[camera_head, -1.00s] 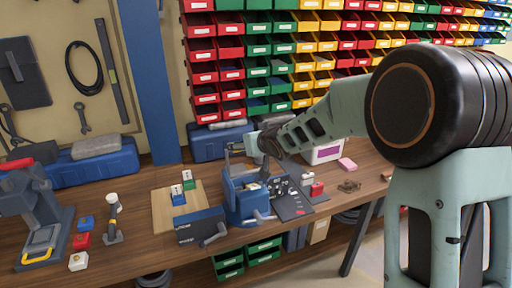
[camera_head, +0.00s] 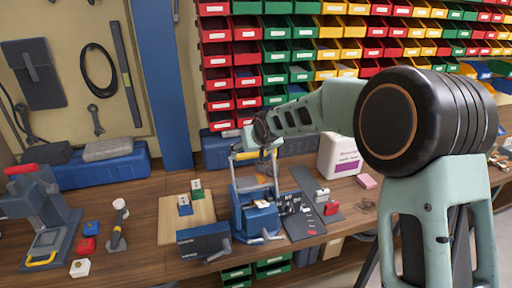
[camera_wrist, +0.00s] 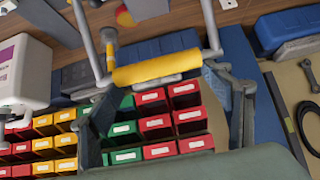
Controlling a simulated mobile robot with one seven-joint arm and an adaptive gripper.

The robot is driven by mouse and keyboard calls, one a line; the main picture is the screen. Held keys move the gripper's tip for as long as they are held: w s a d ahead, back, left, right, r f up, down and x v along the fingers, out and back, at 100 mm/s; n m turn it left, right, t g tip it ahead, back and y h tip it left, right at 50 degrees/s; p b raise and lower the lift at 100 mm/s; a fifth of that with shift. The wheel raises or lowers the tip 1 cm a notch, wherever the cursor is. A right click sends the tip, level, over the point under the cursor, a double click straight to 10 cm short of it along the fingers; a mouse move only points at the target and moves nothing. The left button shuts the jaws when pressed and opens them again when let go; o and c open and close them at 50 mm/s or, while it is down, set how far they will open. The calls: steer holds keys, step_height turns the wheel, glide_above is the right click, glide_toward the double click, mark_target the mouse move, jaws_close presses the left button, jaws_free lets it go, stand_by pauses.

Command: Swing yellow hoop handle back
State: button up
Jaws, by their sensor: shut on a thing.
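The hoop handle with a yellow grip (camera_head: 246,155) rises upright on grey side arms above a blue device (camera_head: 258,218) on the wooden bench. In the wrist view the yellow grip (camera_wrist: 157,68) lies crosswise between my finger pads, with its grey side rods running up the picture. My gripper (camera_head: 264,148) is shut on the grip from above and behind; the wrist view shows both fingers of my gripper (camera_wrist: 165,105) at either side. The exact contact is partly hidden in the head view.
A dark panel (camera_head: 315,210) and a white box (camera_head: 338,155) stand right of the device. Stacked bins (camera_head: 275,50) fill the back wall.

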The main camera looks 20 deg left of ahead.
steer(key=shift+w+a+r, duration=0.2)
steer(key=shift+w+r, duration=0.05)
steer(key=shift+r, duration=0.15)
steer(key=o, duration=1.4)
steer(key=shift+w+a+f, duration=0.1)
steer(key=shift+o, duration=1.4)
steer(key=shift+f, duration=0.2)
steer(key=v, duration=1.2)
